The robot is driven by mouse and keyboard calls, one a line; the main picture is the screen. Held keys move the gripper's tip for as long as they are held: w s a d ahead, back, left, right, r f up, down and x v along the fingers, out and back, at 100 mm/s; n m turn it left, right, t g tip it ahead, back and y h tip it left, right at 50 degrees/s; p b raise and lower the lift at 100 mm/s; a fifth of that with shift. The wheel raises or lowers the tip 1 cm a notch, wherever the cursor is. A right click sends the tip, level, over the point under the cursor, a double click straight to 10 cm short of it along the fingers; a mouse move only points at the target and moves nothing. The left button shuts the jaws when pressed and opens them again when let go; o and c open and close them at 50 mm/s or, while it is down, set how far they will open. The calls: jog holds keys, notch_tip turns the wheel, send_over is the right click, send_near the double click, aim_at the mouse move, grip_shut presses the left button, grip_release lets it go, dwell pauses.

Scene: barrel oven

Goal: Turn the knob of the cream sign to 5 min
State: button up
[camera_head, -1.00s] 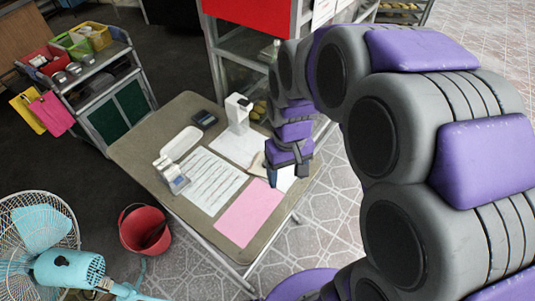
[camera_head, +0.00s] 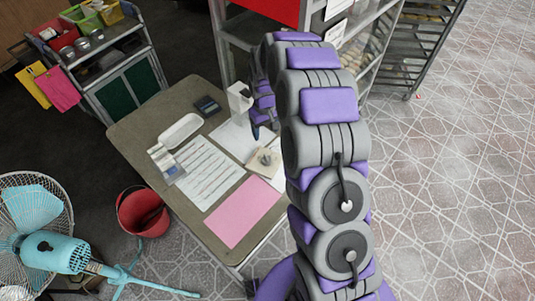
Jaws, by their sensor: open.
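The cream sign (camera_head: 256,167) lies on the table toward its right side, partly over white paper. Its small grey knob (camera_head: 265,158) is on its upper face. Any markings on it are too small to read. My gripper (camera_head: 256,132) hangs above and behind the sign, beside the white upright device, and is apart from the knob. The gripper is small in view and its fingers are partly hidden by the arm; it is open, with nothing seen in it.
The table (camera_head: 150,120) also holds a white upright device (camera_head: 239,102), a white tray (camera_head: 180,131), a dark calculator-like item (camera_head: 207,106), printed paper (camera_head: 207,172) and a pink sheet (camera_head: 243,212). A red bucket (camera_head: 143,212) and blue fan (camera_head: 55,250) stand at left.

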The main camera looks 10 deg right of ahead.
aim_at(266, 157)
jog(key=f+b, duration=0.1)
jog(key=f, duration=0.7)
jog(key=f+b, duration=0.2)
jog(key=f, duration=0.6)
jog(key=shift+w+d+f, duration=0.1)
jog(key=shift+w+f, duration=0.1)
jog(key=shift+f, duration=0.2)
jog(key=shift+d+f, duration=0.2)
jog(key=shift+f, duration=0.4)
jog(key=shift+a, duration=0.15)
jog(key=c, duration=1.1)
